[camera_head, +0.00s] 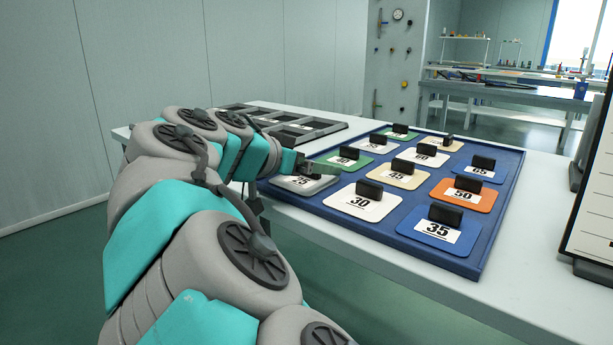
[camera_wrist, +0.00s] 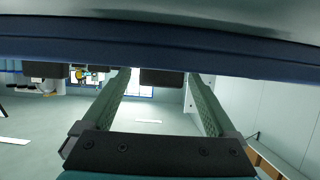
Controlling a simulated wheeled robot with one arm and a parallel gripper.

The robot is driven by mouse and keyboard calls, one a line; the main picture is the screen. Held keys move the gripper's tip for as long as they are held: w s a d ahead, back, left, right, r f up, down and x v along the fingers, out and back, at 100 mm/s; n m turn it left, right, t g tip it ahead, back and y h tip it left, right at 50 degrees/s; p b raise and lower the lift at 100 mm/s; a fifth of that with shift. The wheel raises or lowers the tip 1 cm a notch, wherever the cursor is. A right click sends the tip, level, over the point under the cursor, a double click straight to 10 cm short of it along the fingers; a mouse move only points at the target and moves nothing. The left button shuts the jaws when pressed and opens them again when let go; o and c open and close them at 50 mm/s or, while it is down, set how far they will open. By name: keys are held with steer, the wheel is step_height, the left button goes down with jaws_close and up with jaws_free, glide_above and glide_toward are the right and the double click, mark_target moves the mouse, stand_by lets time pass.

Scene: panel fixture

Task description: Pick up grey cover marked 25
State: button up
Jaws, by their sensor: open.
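The grey cover marked 25 (camera_head: 305,184) lies at the near left corner of the blue tray (camera_head: 475,262) in the head view. Its printed label is partly visible, and my gripper hides much of its upper side. My gripper (camera_head: 317,168) is open, low over this cover. In the wrist view, my gripper's (camera_wrist: 160,76) two green fingers are spread apart. A dark block handle (camera_wrist: 162,79) shows between their tips, apparently not clamped. The tray's blue rim (camera_wrist: 250,66) crosses the top of that view, which appears upside down.
A white cover marked 30 (camera_head: 363,202) lies right of the grey one, and a green cover (camera_head: 342,163) lies behind it. Several more handled covers fill the tray. A dark frame with empty openings (camera_head: 300,128) stands behind on the white table (camera_head: 520,285).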

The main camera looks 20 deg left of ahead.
jaws_close()
stand_by(0.7)
